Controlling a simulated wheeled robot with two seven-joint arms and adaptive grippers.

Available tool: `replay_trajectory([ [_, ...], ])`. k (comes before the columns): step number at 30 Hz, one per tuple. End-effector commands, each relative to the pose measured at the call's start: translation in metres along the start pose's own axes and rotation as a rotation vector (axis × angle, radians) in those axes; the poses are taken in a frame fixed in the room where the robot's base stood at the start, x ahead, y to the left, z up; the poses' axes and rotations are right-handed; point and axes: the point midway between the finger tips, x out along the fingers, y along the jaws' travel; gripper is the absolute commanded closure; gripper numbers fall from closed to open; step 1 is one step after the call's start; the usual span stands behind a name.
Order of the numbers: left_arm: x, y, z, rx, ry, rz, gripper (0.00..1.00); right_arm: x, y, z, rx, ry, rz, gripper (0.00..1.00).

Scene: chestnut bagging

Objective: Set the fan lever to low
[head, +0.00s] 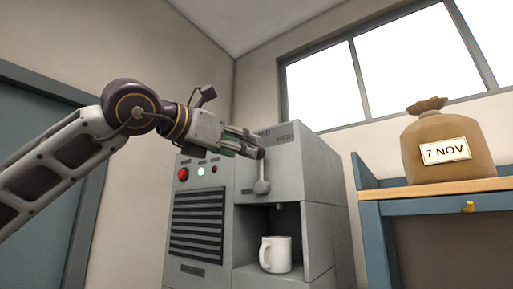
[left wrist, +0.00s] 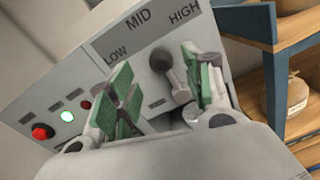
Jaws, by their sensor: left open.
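The fan lever (head: 262,180) is a grey arm with a round knob on the upper front of the grey machine. In the left wrist view the lever (left wrist: 175,80) points up toward the MID label, between LOW (left wrist: 115,53) on the left and HIGH (left wrist: 184,11) on the right. My left gripper (head: 243,146) is at the machine's upper front, partly covering the labels. In the left wrist view my left gripper (left wrist: 164,86) is open, with one green-padded finger on each side of the lever. The right finger looks close to the lever; contact is unclear. My right gripper is out of view.
The machine (head: 320,190) has a red button (head: 183,174), a lit green lamp (head: 201,171) and a vent grille. A white mug (head: 275,255) stands in its lower opening. At right, a tied sack (head: 448,150) labelled 7 NOV sits on a wood-topped blue bench (head: 430,190).

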Motion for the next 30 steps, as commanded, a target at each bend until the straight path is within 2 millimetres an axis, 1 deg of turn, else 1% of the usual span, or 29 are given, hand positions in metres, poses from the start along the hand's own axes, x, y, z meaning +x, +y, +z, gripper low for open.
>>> replay_trajectory([
  [1, 0.007, 0.0, 0.002, 0.0, 0.0, -0.001, 0.49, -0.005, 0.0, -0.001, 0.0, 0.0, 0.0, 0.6],
  [9, 0.038, 0.0, 0.001, -0.001, 0.002, -0.001, 0.49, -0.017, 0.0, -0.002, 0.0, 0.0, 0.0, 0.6],
  [15, 0.056, 0.0, 0.001, -0.002, 0.001, -0.001, 0.49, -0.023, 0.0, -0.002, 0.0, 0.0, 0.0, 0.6],
  [21, 0.064, 0.0, 0.001, 0.0, -0.001, 0.0, 0.49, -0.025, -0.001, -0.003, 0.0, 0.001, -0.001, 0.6],
  [30, 0.065, 0.0, 0.0, 0.0, -0.001, 0.0, 0.49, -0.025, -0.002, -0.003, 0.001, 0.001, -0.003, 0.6],
])
